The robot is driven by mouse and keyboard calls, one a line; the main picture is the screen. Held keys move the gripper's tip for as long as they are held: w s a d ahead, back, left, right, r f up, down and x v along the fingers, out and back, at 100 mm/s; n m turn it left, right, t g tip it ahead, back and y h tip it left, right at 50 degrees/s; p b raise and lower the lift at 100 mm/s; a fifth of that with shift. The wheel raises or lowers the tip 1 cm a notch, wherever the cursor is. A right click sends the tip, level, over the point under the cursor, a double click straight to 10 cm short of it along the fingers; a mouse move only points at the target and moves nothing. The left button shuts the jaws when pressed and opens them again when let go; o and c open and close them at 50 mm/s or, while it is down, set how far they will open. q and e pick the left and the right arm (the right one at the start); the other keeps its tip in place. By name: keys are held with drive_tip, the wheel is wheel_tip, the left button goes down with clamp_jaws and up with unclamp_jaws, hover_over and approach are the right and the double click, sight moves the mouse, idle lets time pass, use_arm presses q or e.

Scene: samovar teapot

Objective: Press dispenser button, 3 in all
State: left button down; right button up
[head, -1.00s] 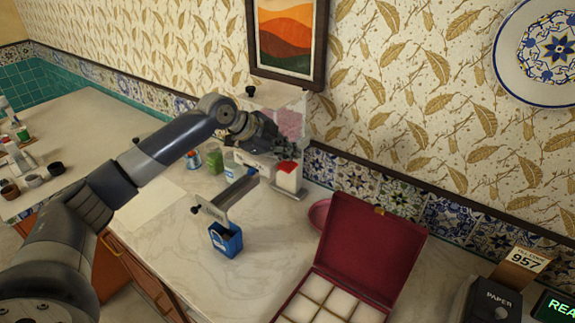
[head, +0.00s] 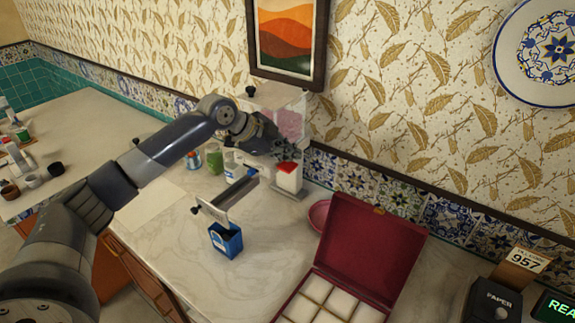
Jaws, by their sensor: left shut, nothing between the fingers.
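The dispenser (head: 290,118) stands against the back wall, a clear bin with pink contents. A white piece with a red top (head: 288,169) stands at its front right, on a grey base. I cannot pick out the button for sure; my gripper covers part of the dispenser's front. My left gripper (head: 285,152) is shut and empty, in front of the dispenser and just above and left of the red top. I cannot tell whether its tips touch anything. My right gripper is not in view.
An open dark red case (head: 370,250) with pale compartments lies at the front right. Small jars (head: 214,160) stand left of the dispenser. A card reading 957 (head: 526,260) stands at right.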

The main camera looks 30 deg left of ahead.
sight(292, 166)
use_arm(q)
drive_tip(key=shift+f, duration=0.35)
drive_tip(key=shift+f, duration=0.4)
idle(0.4)
drive_tip(key=shift+s+f+b, duration=0.1)
drive_tip(key=shift+f+b, duration=0.3)
drive_tip(key=shift+f, duration=0.6)
idle(0.6)
idle(0.3)
wheel_tip(292, 166, up, 3)
drive_tip(key=p, duration=0.3)
drive_tip(key=shift+r, duration=0.25)
drive_tip(key=shift+r, duration=0.1)
